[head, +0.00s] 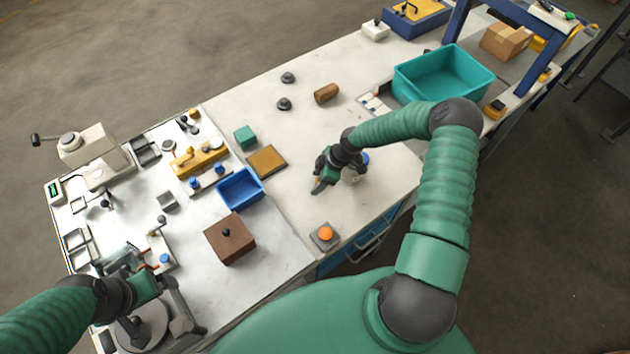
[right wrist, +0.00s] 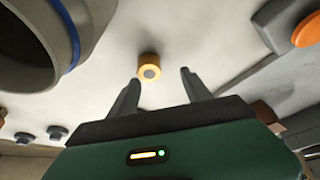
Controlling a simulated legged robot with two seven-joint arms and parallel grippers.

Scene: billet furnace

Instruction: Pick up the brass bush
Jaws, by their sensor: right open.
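The brass bush (right wrist: 150,67) shows in the right wrist view as a short golden ring with a grey centre, on the pale bench top. It lies just beyond the fingertips, in line with the gap between them and nearer the left finger. My right gripper (head: 317,186) is open and empty; its two fingers also show spread in the right wrist view (right wrist: 160,78). In the head view I cannot make out the bush; the gripper seems to cover it. My left gripper (head: 160,288) is over the bench's lower left, its jaws unclear.
A large grey cylinder with a blue band (right wrist: 60,35) stands close by in the right wrist view. An orange button (head: 325,233) sits near the front edge. A brown block (head: 229,240), blue bin (head: 240,203) and teal tub (head: 443,90) stand around. The bench centre is mostly clear.

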